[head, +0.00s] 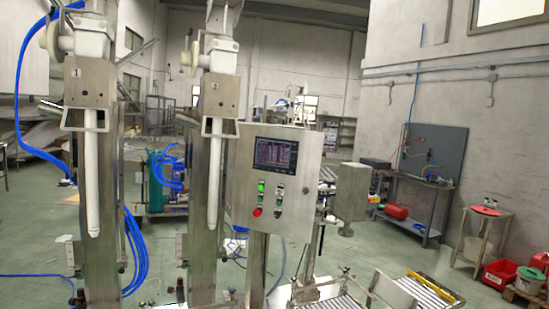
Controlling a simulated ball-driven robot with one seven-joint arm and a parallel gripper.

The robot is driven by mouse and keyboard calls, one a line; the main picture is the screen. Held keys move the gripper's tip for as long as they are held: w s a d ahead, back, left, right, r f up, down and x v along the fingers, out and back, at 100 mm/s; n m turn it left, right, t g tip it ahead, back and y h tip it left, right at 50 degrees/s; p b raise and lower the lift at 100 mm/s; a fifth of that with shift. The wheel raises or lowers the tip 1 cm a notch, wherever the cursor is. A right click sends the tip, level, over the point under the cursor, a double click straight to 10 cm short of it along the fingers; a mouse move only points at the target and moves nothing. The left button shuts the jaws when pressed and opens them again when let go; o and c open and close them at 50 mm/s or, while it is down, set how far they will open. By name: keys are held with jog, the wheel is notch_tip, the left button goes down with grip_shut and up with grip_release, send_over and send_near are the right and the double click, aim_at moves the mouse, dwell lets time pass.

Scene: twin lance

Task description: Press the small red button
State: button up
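A red button (257,212) sits at the lower left of the button group on a grey metal control box (297,205). The box stands on a post near the middle of the view. Green buttons (261,188) are just above the red one. Dark buttons or switches (279,203) are to its right, too small to make out well. A lit screen (275,154) is above the buttons. The front of the box faces me, and nothing covers the red button. My gripper is not in view.
Two steel columns with white lances (214,180) and (94,185) stand left of the box, with blue hoses (133,255). A roller conveyor (425,288) is at the lower right. A workbench (415,195) and a small table (484,232) stand farther right. Green floor lies open between.

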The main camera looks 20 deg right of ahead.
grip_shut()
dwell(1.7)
